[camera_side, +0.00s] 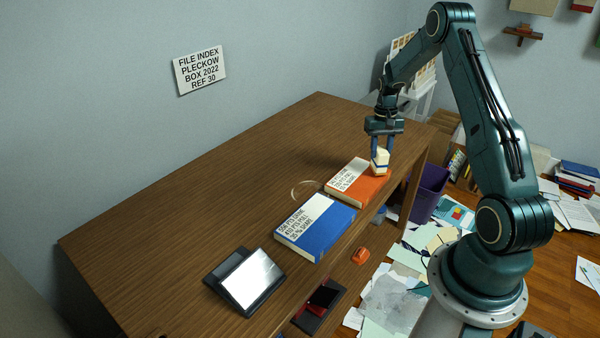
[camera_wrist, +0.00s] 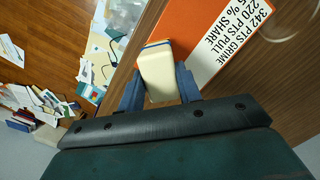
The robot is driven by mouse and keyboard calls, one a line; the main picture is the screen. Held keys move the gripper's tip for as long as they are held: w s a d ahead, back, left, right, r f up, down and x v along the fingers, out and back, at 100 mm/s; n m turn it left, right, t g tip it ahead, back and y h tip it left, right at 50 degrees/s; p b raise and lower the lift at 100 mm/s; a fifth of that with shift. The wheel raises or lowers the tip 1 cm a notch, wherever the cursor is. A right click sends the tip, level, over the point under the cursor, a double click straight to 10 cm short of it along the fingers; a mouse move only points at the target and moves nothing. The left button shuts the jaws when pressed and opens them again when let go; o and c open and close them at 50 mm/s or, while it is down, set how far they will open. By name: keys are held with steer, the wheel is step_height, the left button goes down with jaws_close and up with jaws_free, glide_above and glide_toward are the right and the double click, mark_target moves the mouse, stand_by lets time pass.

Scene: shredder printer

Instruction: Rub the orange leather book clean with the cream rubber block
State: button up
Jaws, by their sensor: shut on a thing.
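The orange book (camera_side: 368,186) with a white printed label lies flat on the wooden desk, near its front edge. It also shows in the wrist view (camera_wrist: 185,30), at the top. My gripper (camera_side: 381,150) is shut on the cream rubber block (camera_side: 380,160) and holds it upright over the right end of the book. In the wrist view the block (camera_wrist: 158,75) sits between my two blue fingers (camera_wrist: 160,88), with its far end at the orange cover. I cannot tell for sure whether it touches the cover. Any mark on the cover there is hidden.
A blue book (camera_side: 325,232) with a white label lies to the left of the orange one. A tablet on a stand (camera_side: 250,280) is further left. A thin clear ring (camera_side: 303,190) lies behind the books. A purple bin (camera_side: 430,190) stands below the desk's front edge.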

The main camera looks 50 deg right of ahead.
steer(key=shift+r, duration=3.5)
steer(key=shift+w, duration=0.15)
